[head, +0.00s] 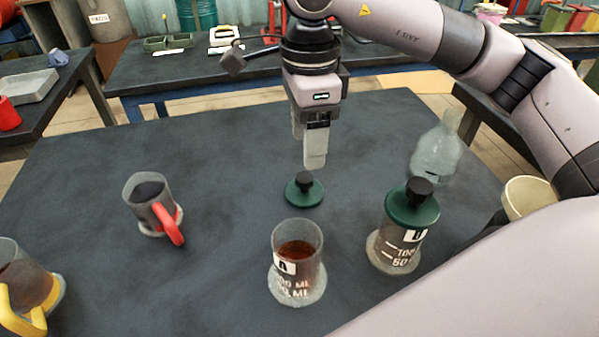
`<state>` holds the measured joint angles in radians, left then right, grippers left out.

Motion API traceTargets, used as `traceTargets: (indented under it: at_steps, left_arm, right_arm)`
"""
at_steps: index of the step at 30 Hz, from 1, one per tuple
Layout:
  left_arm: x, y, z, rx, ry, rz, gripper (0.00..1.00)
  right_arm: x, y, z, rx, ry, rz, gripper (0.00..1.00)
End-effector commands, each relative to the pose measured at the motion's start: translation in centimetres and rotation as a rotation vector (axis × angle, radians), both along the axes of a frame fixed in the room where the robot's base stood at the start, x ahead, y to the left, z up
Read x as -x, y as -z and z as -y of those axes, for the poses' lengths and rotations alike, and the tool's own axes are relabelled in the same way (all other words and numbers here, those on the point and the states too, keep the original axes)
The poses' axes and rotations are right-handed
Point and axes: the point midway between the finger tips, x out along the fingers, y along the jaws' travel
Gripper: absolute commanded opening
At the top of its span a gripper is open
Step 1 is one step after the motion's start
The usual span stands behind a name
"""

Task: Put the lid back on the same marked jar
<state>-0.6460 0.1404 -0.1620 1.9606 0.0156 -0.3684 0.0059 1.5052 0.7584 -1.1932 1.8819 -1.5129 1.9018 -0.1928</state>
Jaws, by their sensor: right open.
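A jar marked A (298,262) stands open on the table with dark reddish-brown liquid in it. A green lid with a black knob (304,190) lies on the table just behind this jar. A second jar (393,252), its label partly hidden under the lid's rim, stands to the right and wears its own green lid (412,205). My right gripper (315,165) is open and points down above the loose lid, apart from it as far as I can tell. My left gripper is not in view.
A mug with a red handle (152,205) stands at the left. A mug with a yellow handle (25,285) is at the lower left. A clear bottle (436,150) stands behind the lidded jar. The dark table (215,150) is bare at the back left.

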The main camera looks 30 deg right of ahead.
Motion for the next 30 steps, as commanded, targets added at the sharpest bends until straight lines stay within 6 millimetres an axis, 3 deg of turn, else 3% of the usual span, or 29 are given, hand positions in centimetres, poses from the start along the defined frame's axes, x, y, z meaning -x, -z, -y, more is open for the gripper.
traceTargets:
  at_steps: [9,16,25,30]
  left_arm:
    - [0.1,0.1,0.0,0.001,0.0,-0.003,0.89]
    - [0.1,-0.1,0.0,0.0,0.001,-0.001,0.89]
    - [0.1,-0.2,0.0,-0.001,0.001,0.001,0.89]
    - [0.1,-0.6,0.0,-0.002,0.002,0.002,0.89]
  right_arm:
    - [0.0,0.0,0.0,0.0,0.0,0.0,0.6]
    - [0.0,1.8,0.0,0.002,0.0,-0.001,0.6]
    - [0.0,2.1,-0.1,0.0,0.0,-0.001,0.6]
    - [0.1,4.3,-0.4,0.002,0.0,-0.005,0.6]
